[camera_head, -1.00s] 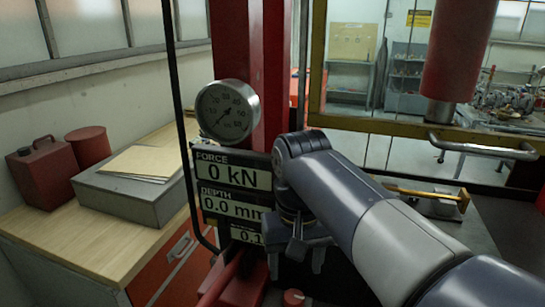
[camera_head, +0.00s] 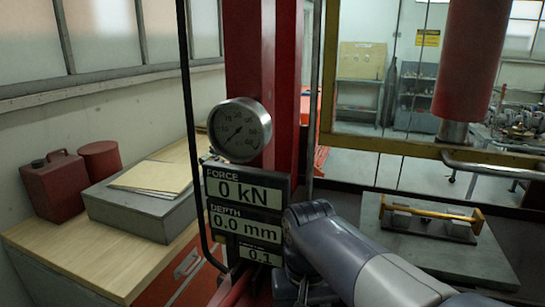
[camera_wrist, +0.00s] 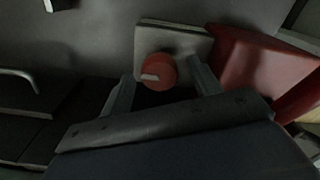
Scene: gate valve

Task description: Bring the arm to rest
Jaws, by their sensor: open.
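My arm reaches in from the lower right in the head view, its wrist bent down in front of the press. My gripper (camera_wrist: 162,74) is open in the wrist view, with its two fingers apart. A round red knob (camera_wrist: 157,72) with a pale mark shows between the fingers, in front of a grey plate (camera_wrist: 177,38). I cannot tell whether the fingers touch the knob, but no grip on it shows. In the head view the fingertips are hidden below the picture's edge.
The red press column (camera_head: 251,60) carries a round gauge (camera_head: 239,130) and a display (camera_head: 243,190) close left of my wrist. A wooden bench (camera_head: 90,262) stands left.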

